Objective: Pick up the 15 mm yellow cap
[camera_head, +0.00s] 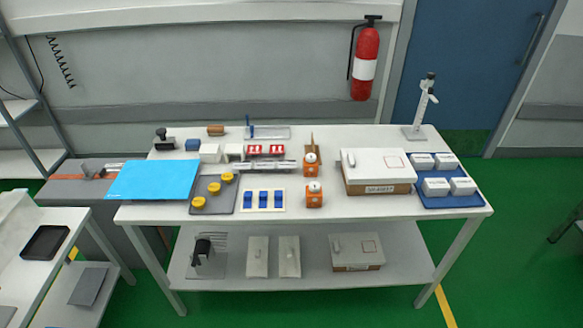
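Three round yellow caps sit in a diagonal row on a dark grey tray (221,204) on the white table. The far cap (228,177) is at the upper right of the tray. The middle cap (214,188) is at its centre. The near cap (198,203) is at the lower left. Their size markings are too small to read, so I cannot tell which one is 15 mm. Neither of my grippers shows in the head view.
A blue sheet (152,180) lies left of the tray. A white holder with blue pieces (264,200) stands right of it. Orange blocks (314,194), a white-lidded box (377,171) and a blue tray (450,201) with white boxes are farther right. Red-and-white items (264,150) stand behind.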

